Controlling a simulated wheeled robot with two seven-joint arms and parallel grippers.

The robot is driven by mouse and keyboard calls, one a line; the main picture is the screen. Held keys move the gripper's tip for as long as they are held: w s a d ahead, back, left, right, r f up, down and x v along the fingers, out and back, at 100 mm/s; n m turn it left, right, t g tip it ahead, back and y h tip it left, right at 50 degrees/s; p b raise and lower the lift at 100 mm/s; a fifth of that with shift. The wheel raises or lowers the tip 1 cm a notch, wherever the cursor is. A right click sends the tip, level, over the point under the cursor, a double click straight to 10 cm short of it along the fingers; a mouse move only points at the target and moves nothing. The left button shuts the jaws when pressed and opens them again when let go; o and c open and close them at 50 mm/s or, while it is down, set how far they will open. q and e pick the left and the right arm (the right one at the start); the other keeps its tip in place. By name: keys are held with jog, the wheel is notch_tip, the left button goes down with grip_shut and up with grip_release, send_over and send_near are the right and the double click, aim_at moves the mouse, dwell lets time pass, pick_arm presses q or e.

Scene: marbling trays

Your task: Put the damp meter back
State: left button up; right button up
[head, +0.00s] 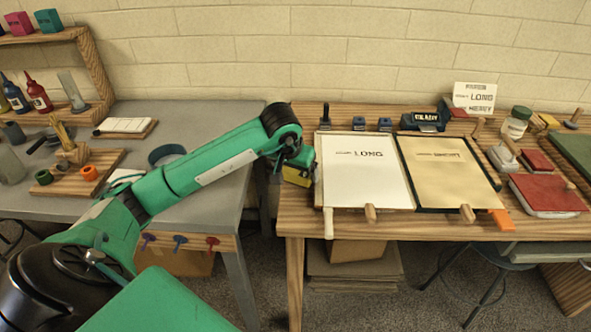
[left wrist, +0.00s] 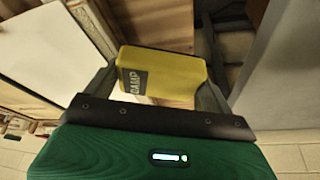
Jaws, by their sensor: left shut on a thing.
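The damp meter (left wrist: 172,68) is a yellow block with a dark label reading "DAMP" in the left wrist view. My left gripper (left wrist: 152,90) is shut on it, with a finger on each side. In the head view the yellow meter (head: 297,179) shows below my left gripper (head: 299,166), at the left end of the wooden table (head: 306,222), beside the white sheet. I cannot tell whether the meter touches the table. My right gripper is not in view.
A white printed sheet (head: 362,180) and a cream one (head: 445,175) lie just right of the meter. Red pads (head: 547,193) and stamps crowd the table's right side. A grey table (head: 215,189) stands at left, with a gap between the tables.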

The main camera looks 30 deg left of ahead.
pick_arm(q)
jog(key=shift+f, duration=0.25)
jog(key=o, duration=0.7)
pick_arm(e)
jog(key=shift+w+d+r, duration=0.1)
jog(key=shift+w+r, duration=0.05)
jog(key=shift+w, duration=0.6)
pick_arm(q)
jog(key=shift+r+p, duration=0.3)
jog(key=shift+r, duration=0.15)
jog(key=shift+v, duration=1.15)
jog(key=v, duration=1)
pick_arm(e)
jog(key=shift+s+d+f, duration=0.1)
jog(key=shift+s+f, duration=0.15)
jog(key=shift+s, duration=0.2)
